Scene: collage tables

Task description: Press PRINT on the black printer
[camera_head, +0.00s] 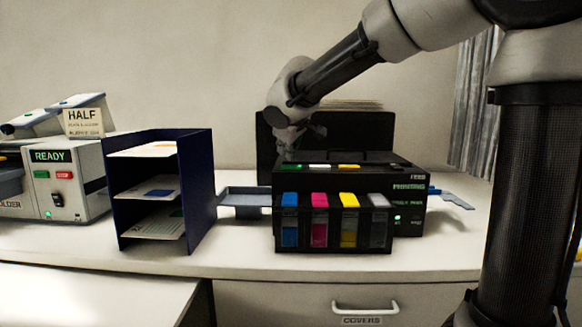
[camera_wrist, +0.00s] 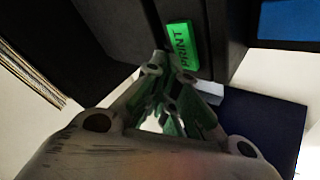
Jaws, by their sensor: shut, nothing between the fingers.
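The black printer (camera_head: 345,173) stands on the white table, with lit text on its right side that seems to read "PRINTING" and a small green light below it. In the wrist view the green PRINT button (camera_wrist: 179,45) sits on the printer's dark body. My gripper (camera_wrist: 166,66) is shut and empty, its fingertips at the near edge of the button. I cannot tell whether they touch it. In the head view my gripper (camera_head: 291,146) points down at the printer's top left, its tips partly hidden.
Blue, magenta, yellow and grey ink cartridges (camera_head: 319,207) fill the printer's front. A dark blue shelf rack (camera_head: 198,190) with papers stands to the left, and a grey tray (camera_head: 245,198) lies between. A folder machine showing READY (camera_head: 78,190) is farther left. A drawer (camera_head: 290,300) is below.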

